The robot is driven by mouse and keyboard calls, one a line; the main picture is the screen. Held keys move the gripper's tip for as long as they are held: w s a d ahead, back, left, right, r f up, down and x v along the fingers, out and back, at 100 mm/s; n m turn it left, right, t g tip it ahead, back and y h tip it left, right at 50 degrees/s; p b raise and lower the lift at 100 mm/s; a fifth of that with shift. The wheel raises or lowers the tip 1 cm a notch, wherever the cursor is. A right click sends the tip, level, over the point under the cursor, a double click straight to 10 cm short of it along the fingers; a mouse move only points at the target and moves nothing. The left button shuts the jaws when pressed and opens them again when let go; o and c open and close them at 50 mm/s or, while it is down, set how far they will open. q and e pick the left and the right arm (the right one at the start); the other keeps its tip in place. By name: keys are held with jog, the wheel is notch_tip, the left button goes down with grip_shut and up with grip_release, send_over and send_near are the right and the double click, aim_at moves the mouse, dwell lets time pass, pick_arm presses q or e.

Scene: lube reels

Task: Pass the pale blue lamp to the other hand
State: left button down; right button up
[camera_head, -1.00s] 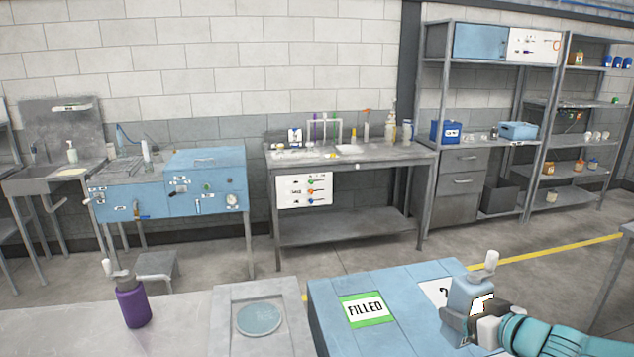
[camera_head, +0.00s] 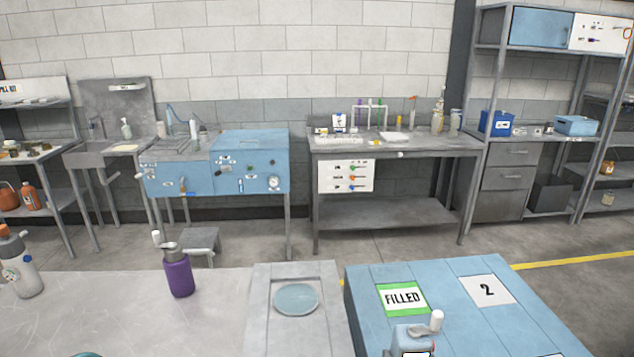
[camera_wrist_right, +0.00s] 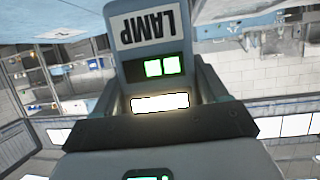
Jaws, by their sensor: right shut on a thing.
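The pale blue lamp (camera_head: 411,337) shows at the bottom edge of the head view, in front of the "FILLED" card. A white knob rises from its upper right, and its lower part is cut off. In the right wrist view, the lamp (camera_wrist_right: 150,42) carries a "LAMP" label, seen upside down, two green lit squares and a bright white strip. My right gripper (camera_wrist_right: 160,88) is shut on it, one finger on each side. My left gripper is not in view; only a teal bit of my arm shows at the bottom left of the head view.
A purple pump bottle (camera_head: 179,276) stands on the grey bench (camera_head: 110,310). A grey block with a round pale disc (camera_head: 297,299) lies between it and the blue surface (camera_head: 445,285) with the "FILLED" (camera_head: 403,299) and "2" cards. A white bottle (camera_head: 27,279) stands far left.

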jog(key=shift+d+r, duration=0.1)
jog(key=shift+d, duration=0.85)
jog(key=shift+a+r, duration=0.1)
jog(key=shift+a, duration=0.05)
